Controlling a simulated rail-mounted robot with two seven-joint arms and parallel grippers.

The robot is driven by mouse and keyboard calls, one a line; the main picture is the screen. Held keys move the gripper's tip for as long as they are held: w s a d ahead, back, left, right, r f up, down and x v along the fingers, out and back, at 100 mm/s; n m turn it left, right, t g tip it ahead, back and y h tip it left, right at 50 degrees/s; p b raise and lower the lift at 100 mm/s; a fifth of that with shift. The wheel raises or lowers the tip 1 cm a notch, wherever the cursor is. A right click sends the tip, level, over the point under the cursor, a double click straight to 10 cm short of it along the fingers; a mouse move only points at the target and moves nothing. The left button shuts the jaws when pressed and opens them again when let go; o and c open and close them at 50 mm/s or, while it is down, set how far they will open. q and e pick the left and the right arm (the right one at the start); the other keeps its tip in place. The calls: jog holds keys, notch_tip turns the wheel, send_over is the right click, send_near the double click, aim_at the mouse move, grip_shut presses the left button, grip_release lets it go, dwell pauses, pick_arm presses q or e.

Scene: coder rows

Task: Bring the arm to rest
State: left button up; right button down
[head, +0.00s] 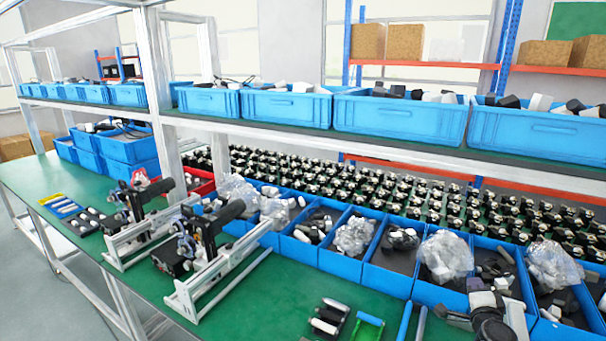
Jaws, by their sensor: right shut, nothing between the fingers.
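My right gripper (446,314) shows at the bottom right in the head view, with dark fingers and a grey and white wrist behind them. It is shut and holds nothing. It is in front of the row of blue bins, over the near edge of a bin (428,292) with small dark and light parts; I cannot tell whether it touches it. The rest of the right arm is cut off by the lower frame edge. My left gripper is not in view.
Blue bins with parts and clear bags line the green bench (262,305). Two coder fixtures (215,275) stand at left. A black tray (326,318) and a green holder (368,328) lie at the front. A shelf (400,150) with blue crates crosses above. Bench between fixtures and tray is clear.

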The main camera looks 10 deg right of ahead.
jog(key=s+a+r+n+y, duration=0.35)
jog(key=r+n+y, duration=0.2)
jog(key=r, duration=0.35)
jog(key=s+a+f+n+g+p, duration=0.1)
jog(key=s+a+n, duration=0.3)
jog(key=a, duration=0.3)
jog(key=s+a+n+g+y+p, duration=0.1)
jog(key=s+a+n+g+p, duration=0.1)
jog(key=s+a+n, duration=0.35)
jog(key=s+a+f+n+g+p, duration=0.1)
jog(key=s+a+n, duration=0.1)
jog(key=a, duration=0.7)
jog(key=s+a+f+n+g+y+p, duration=0.3)
jog(key=s+a+f+n+g, duration=0.1)
jog(key=s+a+f, duration=0.75)
jog(key=s+f+g, duration=0.2)
jog(key=s+f, duration=0.1)
jog(key=s, duration=0.4)
jog(key=s+f+g+p, duration=0.1)
jog(key=s+f+g, duration=0.1)
jog(key=s+f, duration=0.2)
jog(key=s, duration=0.2)
jog(key=shift+s+d+f+n+p, duration=0.25)
jog(key=shift+s+f+n+p, duration=0.05)
jog(key=shift+s+n, duration=0.1)
